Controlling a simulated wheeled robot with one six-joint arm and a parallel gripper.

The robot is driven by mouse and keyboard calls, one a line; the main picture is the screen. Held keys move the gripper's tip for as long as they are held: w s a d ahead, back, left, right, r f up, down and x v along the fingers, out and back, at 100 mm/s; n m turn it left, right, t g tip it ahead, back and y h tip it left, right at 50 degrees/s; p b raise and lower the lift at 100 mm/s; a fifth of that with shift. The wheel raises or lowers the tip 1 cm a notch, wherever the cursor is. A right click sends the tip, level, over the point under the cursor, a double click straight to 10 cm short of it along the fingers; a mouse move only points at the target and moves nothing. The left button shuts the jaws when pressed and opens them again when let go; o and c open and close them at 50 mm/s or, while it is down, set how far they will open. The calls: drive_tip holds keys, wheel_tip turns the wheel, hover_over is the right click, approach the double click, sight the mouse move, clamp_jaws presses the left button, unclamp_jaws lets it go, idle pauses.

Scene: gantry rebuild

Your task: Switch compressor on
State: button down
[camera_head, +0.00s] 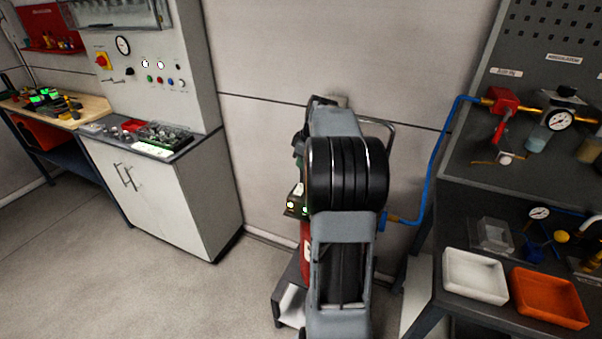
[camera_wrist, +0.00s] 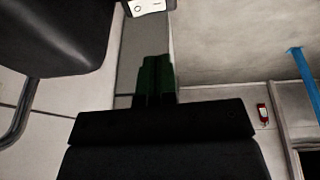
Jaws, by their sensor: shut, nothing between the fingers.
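The compressor (camera_head: 306,243) stands against the wall in the head view, mostly hidden behind my arm. Its red tank and dark base show at the left of my arm. Beside my arm, a small box (camera_head: 291,205) carries a white light and a green light; I cannot tell which of its parts is the switch. My gripper (camera_wrist: 156,62) shows in the wrist view as dark green fingers, shut and empty. A white plate with a round mark (camera_wrist: 147,7) is beyond the fingertips, apart from them. The gripper is not clearly seen in the head view.
A blue hose (camera_head: 433,165) runs from the compressor to the pegboard (camera_head: 545,60). A bench at right holds a white tray (camera_head: 475,277) and an orange tray (camera_head: 550,297). A white cabinet (camera_head: 180,203) stands left; the floor (camera_head: 130,290) before it is clear.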

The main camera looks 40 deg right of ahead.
drive_tip(key=shift+a+v, duration=0.15)
drive_tip(key=shift+v, duration=0.65)
drive_tip(key=shift+a+v, duration=0.1)
drive_tip(key=shift+v, duration=0.75)
drive_tip(key=shift+s, duration=0.1)
drive_tip(key=s+a+f+m, duration=0.1)
drive_tip(key=s+a+m, duration=0.1)
drive_tip(key=s+a, duration=0.3)
drive_tip(key=s+a+f+m, duration=0.1)
drive_tip(key=s+a, duration=0.4)
drive_tip(key=a, duration=0.8)
drive_tip(key=s+a+f+m+t+h, duration=0.1)
drive_tip(key=s+a+f+m, duration=0.1)
drive_tip(key=s+a, duration=0.3)
drive_tip(key=a, duration=0.4)
drive_tip(key=shift+a+f+m, duration=0.3)
drive_tip(key=shift+a+f, duration=0.05)
drive_tip(key=shift+a, duration=0.1)
